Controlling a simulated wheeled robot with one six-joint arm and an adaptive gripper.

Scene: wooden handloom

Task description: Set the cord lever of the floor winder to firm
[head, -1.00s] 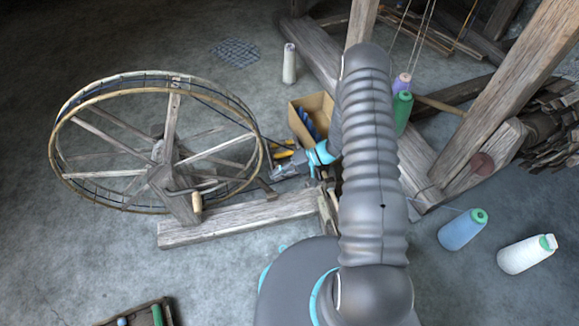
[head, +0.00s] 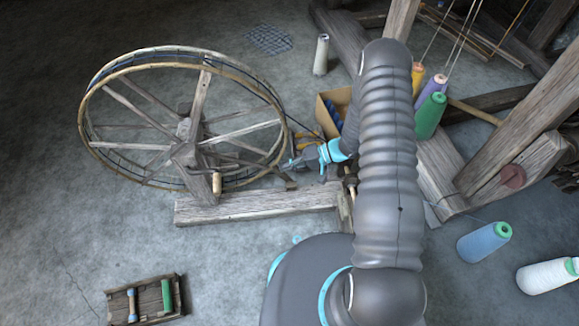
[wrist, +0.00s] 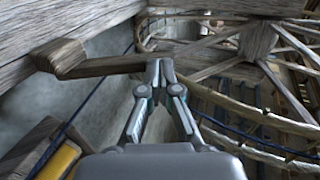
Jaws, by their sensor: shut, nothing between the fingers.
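The floor winder has a large spoked wheel (head: 146,68) and a wooden base beam (head: 262,206), at left in the head view. A short wooden bar (wrist: 105,66) with a blocky end shows in the wrist view; it looks like the cord lever, but I see no marking for its setting. My gripper (head: 286,163) is at the wheel's right side, above the beam. In the wrist view my gripper (wrist: 160,70) is shut and empty, its fingertips at the bar's right end; I cannot tell whether they touch. The lever is not clear in the head view.
The crank handle (head: 217,183) stands out left of my gripper. A cardboard box (head: 323,114) with bobbins is behind my arm. Thread cones (head: 430,115) and loom timbers (head: 525,135) are at right. A wooden tray (head: 177,283) lies front left. Floor left of it is clear.

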